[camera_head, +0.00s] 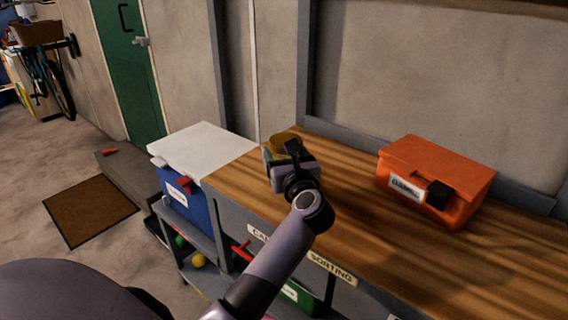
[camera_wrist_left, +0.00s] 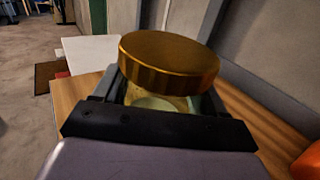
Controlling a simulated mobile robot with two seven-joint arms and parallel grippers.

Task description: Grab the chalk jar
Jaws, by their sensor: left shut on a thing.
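The chalk jar has a round gold lid and a clear body with something pale inside. In the left wrist view the jar (camera_wrist_left: 170,62) sits between the fingers of my left gripper (camera_wrist_left: 165,100), and the lid stands above them. In the head view only part of the gold lid (camera_head: 286,139) shows behind my left gripper (camera_head: 284,160), which is shut on the jar over the back left part of the wooden bench. The jar looks upright. Its base is hidden, so I cannot tell if it touches the bench. My right gripper is not in view.
An orange toolbox (camera_head: 436,180) with a black latch stands on the wooden bench top (camera_head: 350,215) to the right. A blue cooler with a white lid (camera_head: 203,150) stands at the bench's left end. The bench between gripper and toolbox is clear. A brown mat (camera_head: 90,209) lies on the floor.

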